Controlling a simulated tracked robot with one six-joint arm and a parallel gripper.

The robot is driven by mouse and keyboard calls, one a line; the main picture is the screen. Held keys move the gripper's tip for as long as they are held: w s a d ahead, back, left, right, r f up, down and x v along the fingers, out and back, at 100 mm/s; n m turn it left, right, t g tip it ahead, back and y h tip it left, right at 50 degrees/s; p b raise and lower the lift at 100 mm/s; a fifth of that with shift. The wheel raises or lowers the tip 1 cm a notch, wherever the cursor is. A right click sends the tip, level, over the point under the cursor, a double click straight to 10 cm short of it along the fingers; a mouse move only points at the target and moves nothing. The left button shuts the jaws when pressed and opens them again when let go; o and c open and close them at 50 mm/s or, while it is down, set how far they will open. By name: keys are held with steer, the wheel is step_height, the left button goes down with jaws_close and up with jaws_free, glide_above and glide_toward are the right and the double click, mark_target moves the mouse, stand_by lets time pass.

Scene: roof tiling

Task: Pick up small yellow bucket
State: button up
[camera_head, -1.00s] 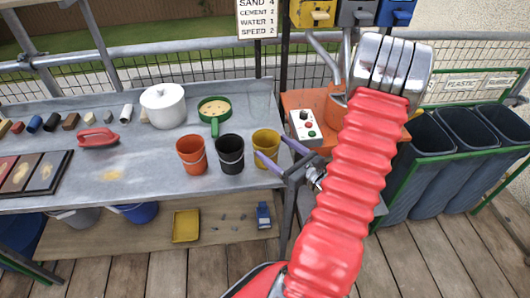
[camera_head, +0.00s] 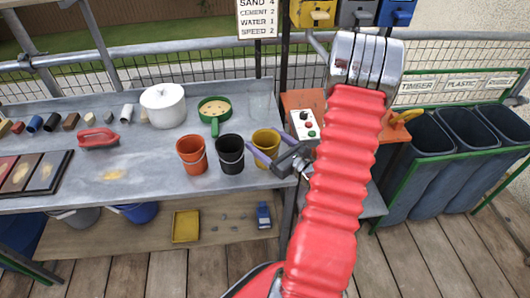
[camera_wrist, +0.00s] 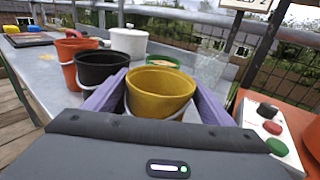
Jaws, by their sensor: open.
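The small yellow bucket (camera_head: 266,141) stands upright near the right end of the grey workbench. In the wrist view the yellow bucket (camera_wrist: 158,92) sits in the middle, between the two purple fingers. My gripper (camera_head: 264,153) is open, with one finger on each side of the bucket. It also shows in the wrist view (camera_wrist: 155,95). Whether the fingers touch the bucket cannot be told. The bucket's lower part is hidden by my gripper in the wrist view.
A black bucket (camera_head: 230,154) stands close to the left, with an orange bucket (camera_head: 192,155) beyond it. A green sieve (camera_head: 214,110) and a white pot (camera_head: 163,104) are behind. A control box with buttons (camera_head: 305,125) is on the right.

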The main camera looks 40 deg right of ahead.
steer(key=shift+c, duration=0.2)
steer(key=c, duration=0.9)
steer(key=shift+r, duration=5.05)
